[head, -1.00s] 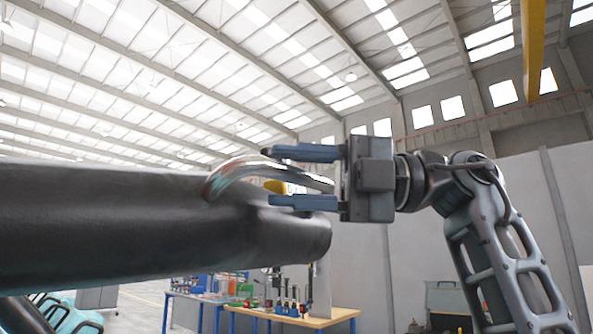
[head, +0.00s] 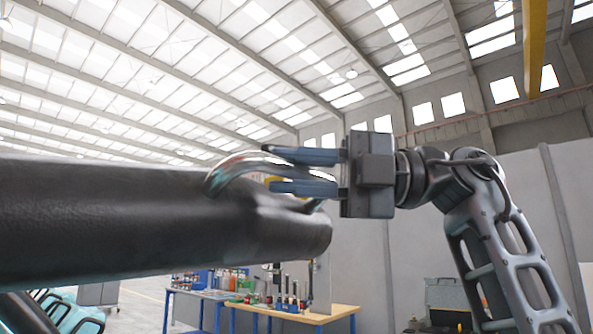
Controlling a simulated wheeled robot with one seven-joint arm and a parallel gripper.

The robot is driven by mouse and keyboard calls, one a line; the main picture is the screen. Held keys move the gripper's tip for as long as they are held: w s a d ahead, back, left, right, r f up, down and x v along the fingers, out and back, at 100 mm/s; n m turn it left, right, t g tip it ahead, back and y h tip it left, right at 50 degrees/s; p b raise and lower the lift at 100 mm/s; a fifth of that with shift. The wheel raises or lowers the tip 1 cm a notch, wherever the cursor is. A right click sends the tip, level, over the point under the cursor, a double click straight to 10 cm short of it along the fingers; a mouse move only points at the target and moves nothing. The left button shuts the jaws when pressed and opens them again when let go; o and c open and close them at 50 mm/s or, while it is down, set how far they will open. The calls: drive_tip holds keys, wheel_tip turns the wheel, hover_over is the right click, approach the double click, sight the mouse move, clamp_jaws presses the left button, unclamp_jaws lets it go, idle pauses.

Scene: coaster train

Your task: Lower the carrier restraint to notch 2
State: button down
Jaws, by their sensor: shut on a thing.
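The carrier restraint is a thick black padded bar (head: 120,225) that runs in from the left edge and ends in a rounded end near the middle of the head view. A curved shiny metal handle (head: 225,174) stands on top of the bar near that end. My gripper (head: 303,172) comes from the right, with its two blue-grey fingers closed on the handle. The fingers hide part of the handle. The notches are not in view.
Workbenches with a wooden top (head: 335,312) and blue legs stand behind and below, with tools on them. Teal carrier seats (head: 60,315) show at the lower left. A grey cabinet (head: 447,295) stands at the lower right. The space above the bar is clear.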

drive_tip(key=shift+f, duration=0.1)
wheel_tip(320, 180, down, 22)
drive_tip(key=w+d+m+t+y+b, duration=0.1)
drive_tip(key=m+y+b, duration=0.3)
drive_tip(key=m+b, duration=0.2)
drive_tip(key=shift+w+d+t+y+b, duration=0.2)
drive_tip(key=shift+w+t+y+b, duration=0.15)
drive_tip(key=shift+b, duration=0.4)
drive_tip(key=c, duration=1)
unclamp_jaws()
drive_tip(key=shift+b+v, duration=0.7)
drive_tip(key=shift+v, duration=3.15)
